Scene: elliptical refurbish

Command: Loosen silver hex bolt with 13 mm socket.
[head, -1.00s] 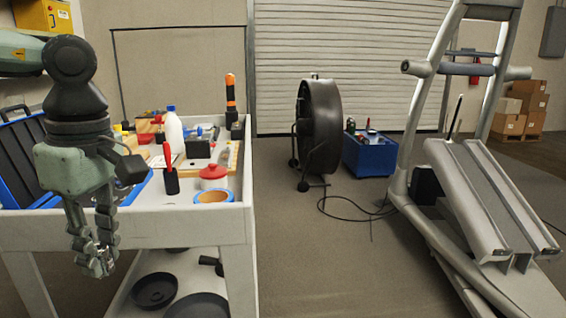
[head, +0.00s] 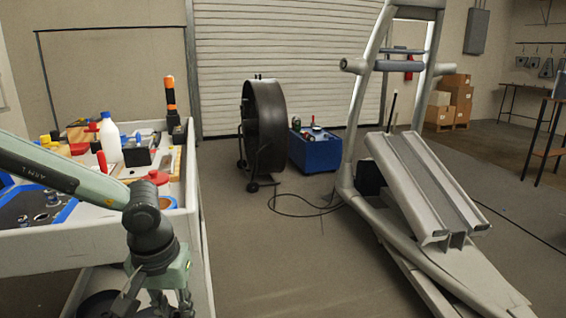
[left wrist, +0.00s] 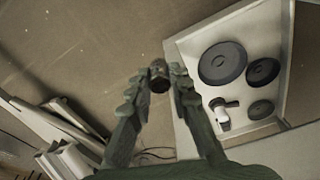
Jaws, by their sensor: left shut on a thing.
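My left gripper (head: 170,303) hangs in front of the cart's right end at the bottom of the head view, its fingertips cut off by the edge. In the left wrist view, the left gripper (left wrist: 160,80) is shut on a small dark metal socket (left wrist: 159,76) held at its fingertips above the floor. Its size marking cannot be read. The elliptical machine (head: 400,190) stands at the right of the head view, well apart from the gripper. I cannot make out the silver hex bolt. My right gripper is not in view.
A white tool cart (head: 90,250) with bottles and tools stands at left, close to my left arm. Its lower shelf (left wrist: 215,40) holds black discs. A black drum fan (head: 265,120) and blue toolbox (head: 315,152) stand mid-floor. A cable (head: 300,213) crosses otherwise open floor.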

